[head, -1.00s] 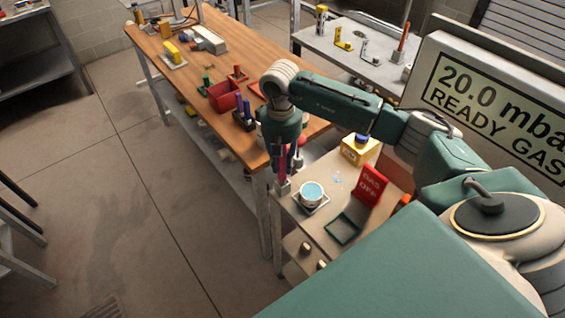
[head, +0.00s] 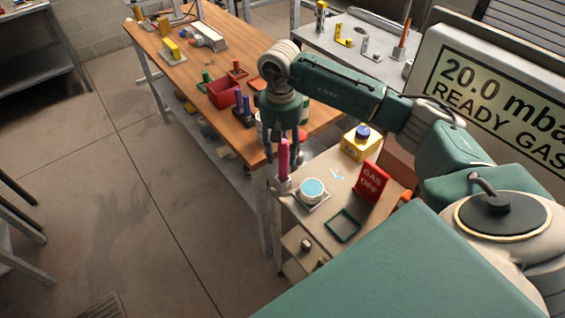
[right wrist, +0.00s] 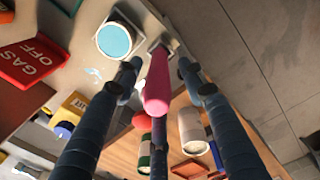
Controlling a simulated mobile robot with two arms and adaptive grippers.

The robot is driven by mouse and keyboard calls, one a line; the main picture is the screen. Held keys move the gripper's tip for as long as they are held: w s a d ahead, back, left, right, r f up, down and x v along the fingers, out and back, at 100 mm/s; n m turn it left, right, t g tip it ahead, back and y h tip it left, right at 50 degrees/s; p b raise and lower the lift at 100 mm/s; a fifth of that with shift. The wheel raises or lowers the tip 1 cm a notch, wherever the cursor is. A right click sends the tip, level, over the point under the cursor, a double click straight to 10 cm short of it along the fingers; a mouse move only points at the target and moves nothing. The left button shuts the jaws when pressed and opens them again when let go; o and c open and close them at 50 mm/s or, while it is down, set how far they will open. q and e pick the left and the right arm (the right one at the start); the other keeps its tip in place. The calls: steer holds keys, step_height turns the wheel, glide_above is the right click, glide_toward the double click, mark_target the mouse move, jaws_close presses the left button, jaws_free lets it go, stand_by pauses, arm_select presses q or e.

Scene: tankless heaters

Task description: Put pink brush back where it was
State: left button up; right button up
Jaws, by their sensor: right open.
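The pink brush (head: 284,160) stands upright in a small grey square holder (head: 284,185) at the left corner of the small side table. In the right wrist view the brush (right wrist: 157,85) points up toward the camera, its lower end in the holder (right wrist: 161,45). My right gripper (head: 284,150) is open, above the holder, with its fingers (right wrist: 158,72) apart on either side of the brush's upper part. I see no grip on the brush. My left gripper is not in view.
Beside the holder is a white cup with blue contents (head: 313,190). A red GAS OFF sign (head: 370,183), an empty green frame (head: 343,225) and a yellow box (head: 361,142) share the table. The wooden bench (head: 225,125) with a red bin (head: 224,93) lies behind.

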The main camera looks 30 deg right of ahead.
step_height(320, 180, up, 6)
steer(key=shift+a+r+b, duration=0.1)
steer(key=shift+r+b, duration=0.1)
steer(key=shift+b, duration=0.85)
steer(key=shift+r, duration=0.7)
